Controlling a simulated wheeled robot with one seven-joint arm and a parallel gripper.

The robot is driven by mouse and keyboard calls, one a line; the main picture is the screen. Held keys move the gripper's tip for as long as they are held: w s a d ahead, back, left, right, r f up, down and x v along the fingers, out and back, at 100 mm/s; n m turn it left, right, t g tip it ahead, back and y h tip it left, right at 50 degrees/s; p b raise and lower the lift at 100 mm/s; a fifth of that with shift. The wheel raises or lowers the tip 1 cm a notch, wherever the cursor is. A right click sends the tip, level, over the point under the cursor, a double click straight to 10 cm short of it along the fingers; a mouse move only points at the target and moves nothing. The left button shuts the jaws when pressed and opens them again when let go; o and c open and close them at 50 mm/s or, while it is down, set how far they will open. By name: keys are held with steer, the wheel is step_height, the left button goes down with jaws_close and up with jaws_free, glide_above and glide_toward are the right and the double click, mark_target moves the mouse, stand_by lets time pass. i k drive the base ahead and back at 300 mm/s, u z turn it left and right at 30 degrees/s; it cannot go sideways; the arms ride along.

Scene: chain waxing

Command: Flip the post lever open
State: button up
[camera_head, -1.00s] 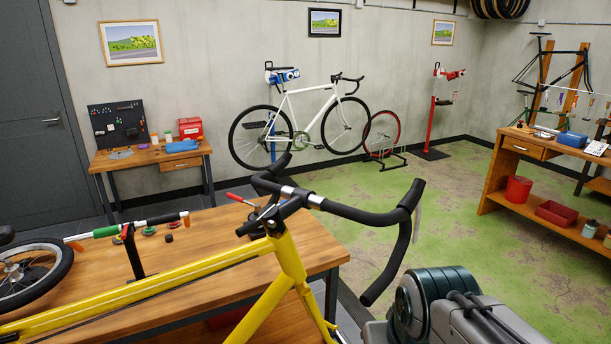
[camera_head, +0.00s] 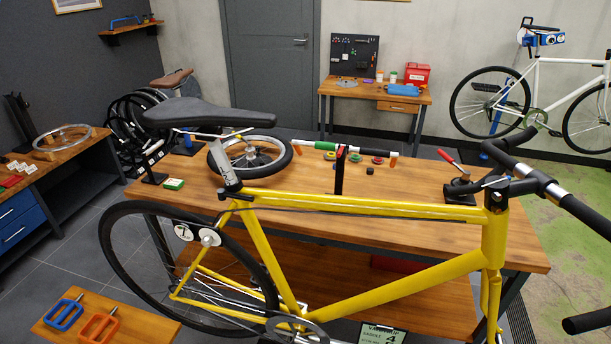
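A yellow bicycle (camera_head: 370,290) stands in front of a wooden workbench (camera_head: 400,190). A dark clamp (camera_head: 237,195) shows where the post meets the frame; no lever can be made out clearly there. A red-handled lever (camera_head: 447,157) sticks up at a slant from a dark base at the right of the bench, close behind the handlebar. I cannot tell which part is the post lever. My gripper is not in view.
A black upright holder (camera_head: 340,170) and a wheel (camera_head: 250,155) are on the bench. Grey floor (camera_head: 60,290) is free at the left. A white bicycle hangs at the back right.

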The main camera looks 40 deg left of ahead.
mark_target(223, 195)
steer(key=u, duration=2.15)
steer(key=k, duration=0.6)
steer(key=u, duration=0.3)
steer(key=i, duration=1.2)
steer(key=z, duration=0.15)
